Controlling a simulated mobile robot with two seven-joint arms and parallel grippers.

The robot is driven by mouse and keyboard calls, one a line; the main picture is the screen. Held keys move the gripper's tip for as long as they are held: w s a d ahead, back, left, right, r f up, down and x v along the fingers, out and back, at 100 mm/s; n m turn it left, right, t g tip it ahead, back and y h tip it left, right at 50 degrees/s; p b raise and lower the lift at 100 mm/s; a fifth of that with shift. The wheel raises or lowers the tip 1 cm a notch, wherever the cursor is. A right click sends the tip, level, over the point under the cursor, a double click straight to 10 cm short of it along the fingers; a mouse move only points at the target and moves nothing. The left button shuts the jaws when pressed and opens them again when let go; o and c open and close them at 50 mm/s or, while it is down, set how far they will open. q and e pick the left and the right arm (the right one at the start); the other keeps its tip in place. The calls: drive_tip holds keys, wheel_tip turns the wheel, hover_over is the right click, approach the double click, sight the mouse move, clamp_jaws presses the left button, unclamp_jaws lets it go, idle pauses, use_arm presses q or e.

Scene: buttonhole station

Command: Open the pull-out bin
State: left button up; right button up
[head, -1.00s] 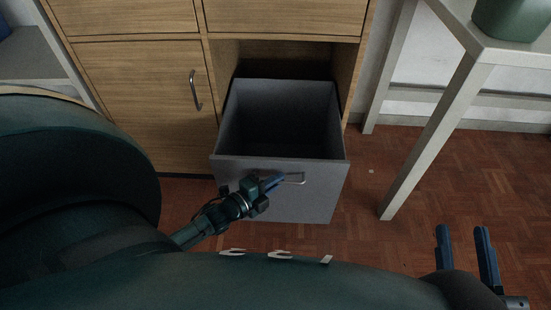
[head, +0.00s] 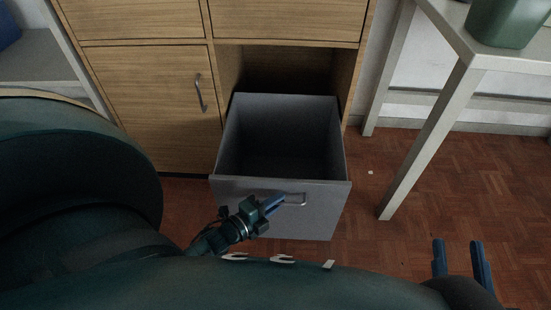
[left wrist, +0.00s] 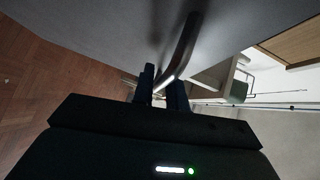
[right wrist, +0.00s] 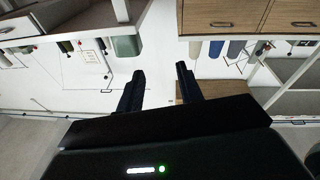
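The pull-out bin (head: 323,218) is a grey open-topped box, pulled well out of its opening in the wooden cabinet. Its inside looks dark and empty. A metal bar handle (head: 297,199) is on its front face; the handle also shows in the left wrist view (left wrist: 181,50). My left gripper (head: 274,204) is at the left part of the handle, its two fingers close together with the bar between them. My right gripper (head: 459,259) is open and empty, away from the bin at the lower right; its spread fingers also show in the right wrist view (right wrist: 160,85).
The wooden cabinet (head: 150,100) has a closed door left of the bin and drawers above. A pale table (head: 448,100) with a green container (head: 503,22) stands at the right. The parquet floor (head: 400,240) between bin and table is mostly clear.

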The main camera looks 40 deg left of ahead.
use_arm(q)
drive_tip(key=o, duration=0.3)
use_arm(e)
drive_tip(key=shift+r, duration=0.2)
use_arm(q)
drive_tip(key=shift+s, duration=0.25)
drive_tip(key=p+v, duration=0.3)
drive_tip(key=v, duration=0.9)
drive_tip(key=shift+s+a+r, duration=0.1)
drive_tip(key=shift+s+a, duration=0.05)
drive_tip(key=shift+s, duration=0.2)
use_arm(e)
drive_tip(key=shift+s+d+f+n, duration=0.1)
drive_tip(key=shift+s+d+n, duration=0.1)
drive_tip(key=shift+d+n, duration=0.1)
use_arm(q)
drive_tip(key=shift+s, duration=0.1)
